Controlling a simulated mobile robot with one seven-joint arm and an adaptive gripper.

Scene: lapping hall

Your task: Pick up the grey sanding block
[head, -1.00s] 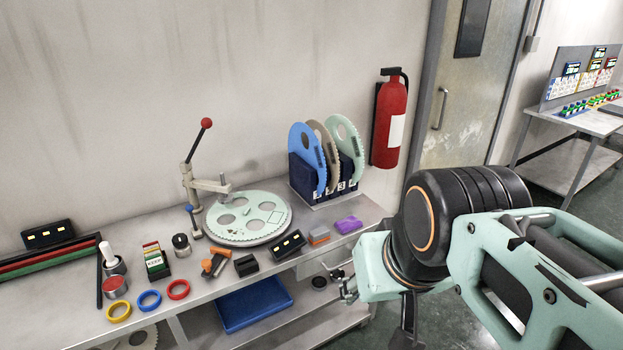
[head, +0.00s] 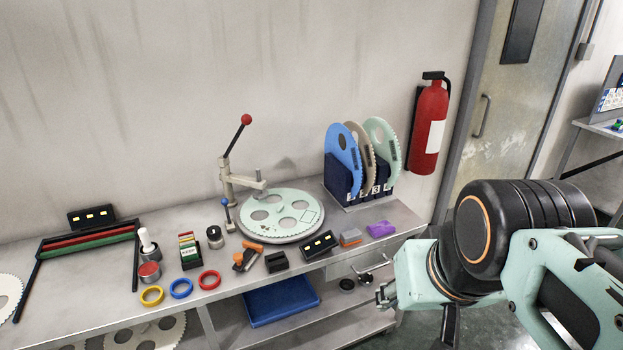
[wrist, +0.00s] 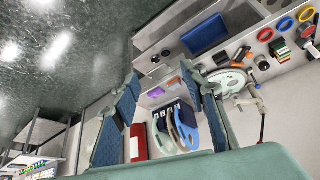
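A small block with a grey body and an orange top (head: 350,238) lies near the front edge of the workbench (head: 110,290), between a black box with yellow lights (head: 318,245) and a purple block (head: 381,229). It is the best match for the grey sanding block. In the head view my gripper (head: 384,295) is off the bench's front right, apart from the block.
A round plate (head: 281,232) with a lever press stands behind the block. A disc rack (head: 340,180) is at the back right. A black notched block (head: 277,261), coloured rings and a blue tray (head: 282,300) on the lower shelf are nearby. A fire extinguisher (head: 429,125) hangs on the wall.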

